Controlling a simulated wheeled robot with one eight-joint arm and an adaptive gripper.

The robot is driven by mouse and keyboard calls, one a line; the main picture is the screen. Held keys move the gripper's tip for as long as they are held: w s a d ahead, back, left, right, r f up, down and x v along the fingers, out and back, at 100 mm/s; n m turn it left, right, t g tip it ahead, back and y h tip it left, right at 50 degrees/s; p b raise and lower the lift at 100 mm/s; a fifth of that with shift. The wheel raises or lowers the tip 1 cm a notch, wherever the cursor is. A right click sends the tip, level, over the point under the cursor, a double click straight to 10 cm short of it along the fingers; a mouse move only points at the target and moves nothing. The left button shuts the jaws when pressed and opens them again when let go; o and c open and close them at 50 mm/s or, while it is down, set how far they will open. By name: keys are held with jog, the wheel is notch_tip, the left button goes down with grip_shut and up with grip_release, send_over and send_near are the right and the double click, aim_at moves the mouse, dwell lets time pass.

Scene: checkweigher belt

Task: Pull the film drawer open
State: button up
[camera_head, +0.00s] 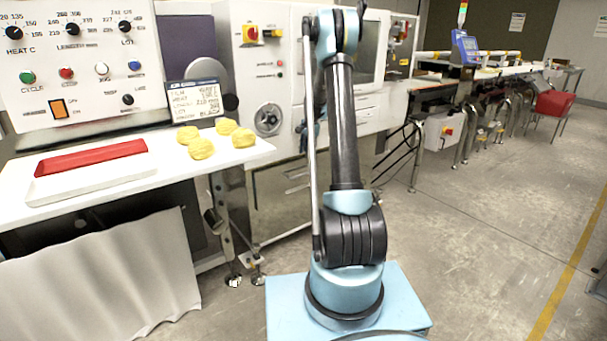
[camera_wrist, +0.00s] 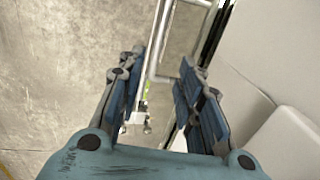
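I cannot single out the film drawer with certainty. Pale drawer-like panels (camera_head: 372,115) show on the front of the cream machine (camera_head: 268,75), just right of my arm, and look closed. A steel lower front (camera_head: 280,205) sits below them, partly behind my arm. My gripper (camera_wrist: 162,68) is open in the wrist view, with its two blue-padded fingers apart and nothing held between them. A pale machine panel (camera_wrist: 275,50) is to its right. In the head view my gripper cannot be made out behind my arm.
A white table (camera_head: 215,158) at left holds a red tray (camera_head: 92,157) and several yellow lumps (camera_head: 201,148). Metal tubing (camera_wrist: 160,45) shows beyond the fingers. Conveyors (camera_head: 490,73) run back right. The concrete floor (camera_head: 480,240) at right is clear.

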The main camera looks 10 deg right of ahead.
aim_at(304, 174)
jog(key=f, duration=0.4)
jog(key=w+f, duration=0.1)
jog(key=f, duration=0.3)
jog(key=w+a+f, duration=0.1)
jog(key=f, duration=0.3)
jog(key=shift+f, duration=0.15)
grip_shut()
